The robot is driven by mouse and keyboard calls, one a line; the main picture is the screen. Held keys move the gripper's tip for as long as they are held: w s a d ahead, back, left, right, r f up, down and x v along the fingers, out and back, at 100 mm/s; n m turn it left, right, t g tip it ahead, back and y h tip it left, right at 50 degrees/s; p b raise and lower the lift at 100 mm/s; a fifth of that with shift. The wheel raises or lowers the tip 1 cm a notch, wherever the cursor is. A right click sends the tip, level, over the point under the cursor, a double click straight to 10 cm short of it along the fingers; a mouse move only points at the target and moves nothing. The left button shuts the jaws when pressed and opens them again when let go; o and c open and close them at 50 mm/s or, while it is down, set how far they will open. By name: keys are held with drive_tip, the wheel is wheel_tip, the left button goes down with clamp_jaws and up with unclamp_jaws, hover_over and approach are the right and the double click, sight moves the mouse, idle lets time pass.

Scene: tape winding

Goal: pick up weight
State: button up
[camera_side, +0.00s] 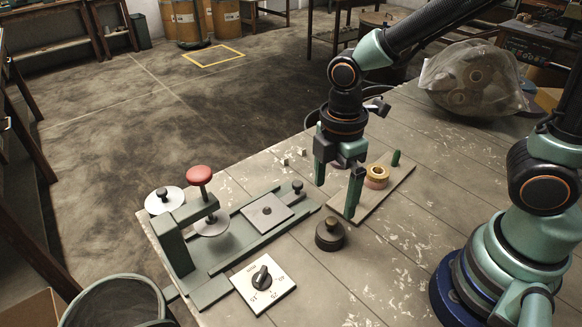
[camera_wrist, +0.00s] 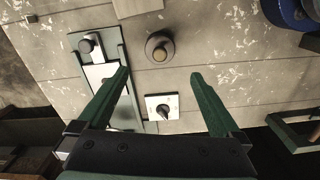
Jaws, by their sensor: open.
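The weight (camera_side: 330,233) is a dark round piece with a small knob on top. It stands upright on the table in front of my gripper in the side view. My gripper (camera_side: 337,198) is open and empty, fingers pointing down, above and behind the weight. In the wrist view the weight (camera_wrist: 160,47) lies beyond the fingertips, near the middle between them, with its brassy knob visible. The green fingers of my gripper (camera_wrist: 160,76) are spread wide and do not touch it.
A green winding fixture (camera_side: 215,228) with a red knob (camera_side: 199,175) stands left of the weight. A dial plate (camera_side: 263,281) lies at front left. A board (camera_side: 384,189) with tape rolls (camera_side: 377,175) is behind. A bagged bundle (camera_side: 472,80) sits at back right. Table right of the weight is clear.

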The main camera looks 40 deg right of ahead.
sight(332, 220)
drive_tip(key=shift+d+f, duration=0.15)
drive_tip(key=shift+f, duration=2.75)
drive_tip(key=shift+d+f, duration=0.1)
drive_tip(key=shift+f, duration=2.8)
clamp_jaws()
